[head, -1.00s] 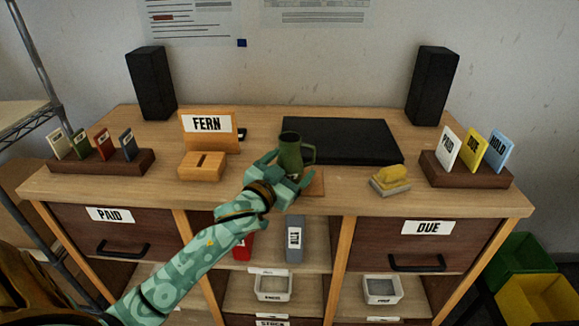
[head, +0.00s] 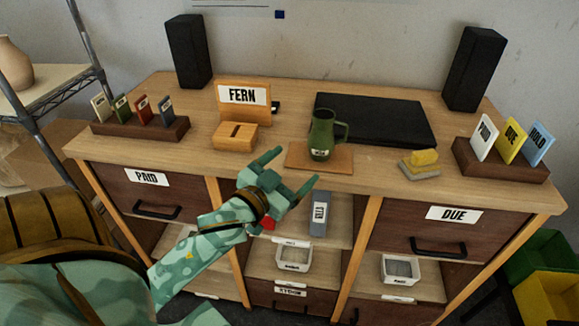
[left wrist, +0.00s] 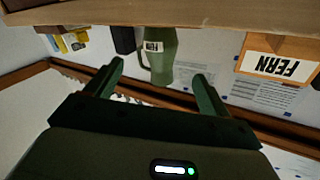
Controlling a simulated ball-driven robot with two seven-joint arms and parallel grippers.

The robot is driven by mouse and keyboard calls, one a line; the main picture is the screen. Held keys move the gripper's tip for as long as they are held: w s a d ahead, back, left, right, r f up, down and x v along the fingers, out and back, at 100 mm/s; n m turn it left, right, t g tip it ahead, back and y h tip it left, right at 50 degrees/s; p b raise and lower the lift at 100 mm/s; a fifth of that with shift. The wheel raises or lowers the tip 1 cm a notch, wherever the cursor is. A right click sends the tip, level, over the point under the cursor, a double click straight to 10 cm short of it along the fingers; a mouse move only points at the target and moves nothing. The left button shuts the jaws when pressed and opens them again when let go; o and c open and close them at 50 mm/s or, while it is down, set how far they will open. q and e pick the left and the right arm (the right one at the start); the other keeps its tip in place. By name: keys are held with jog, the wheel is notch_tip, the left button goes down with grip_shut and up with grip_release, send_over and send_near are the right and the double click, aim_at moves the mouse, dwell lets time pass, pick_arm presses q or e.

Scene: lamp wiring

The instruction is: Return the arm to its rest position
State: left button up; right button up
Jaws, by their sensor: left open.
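My left gripper (head: 288,180) is open and empty in the head view, in front of the desk's front edge and below the desktop level. Its two fingers also show in the left wrist view (left wrist: 158,85), apart with nothing between them. A green mug (head: 321,135) with a white label stands upright on a tan mat (head: 345,161) on the desk. The mug is apart from the gripper. It appears upside down in the left wrist view (left wrist: 160,58), beyond the fingertips. My right gripper is not in view.
The wooden desk (head: 390,195) holds a FERN sign (head: 243,95), a slotted box (head: 235,136), a black flat panel (head: 375,120), a yellow sponge-like block (head: 424,158) and card racks (head: 500,160). Below are PAID and DUE drawers (head: 440,232) and open shelves with white bins (head: 294,257).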

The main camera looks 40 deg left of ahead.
pick_arm(q)
jog(key=shift+s, duration=0.15)
dwell(0.4)
jog(key=s+d+f+m+g+y, duration=0.3)
jog(key=s+f+m+g, duration=0.2)
jog(key=s+f+g, duration=0.95)
jog(key=s+d+f+h, duration=0.1)
jog(key=s+d+f, duration=0.1)
jog(key=f, duration=0.7)
jog(key=s+d+f+h, duration=0.1)
jog(key=s+f, duration=0.2)
jog(key=f, duration=0.5)
jog(key=s+d+f+h, duration=0.1)
jog(key=s+d+f, duration=0.1)
jog(key=f, duration=0.7)
jog(key=s+f+n+g, duration=0.1)
jog(key=s+f, duration=0.6)
jog(key=s, duration=0.2)
jog(key=s+f+n+g+h, duration=0.1)
jog(key=s+f+n, duration=0.1)
jog(key=s+f, duration=0.5)
jog(key=s, duration=0.3)
jog(key=shift+f+g, duration=0.3)
jog(key=shift+g, duration=0.05)
jog(key=shift+a, duration=0.1)
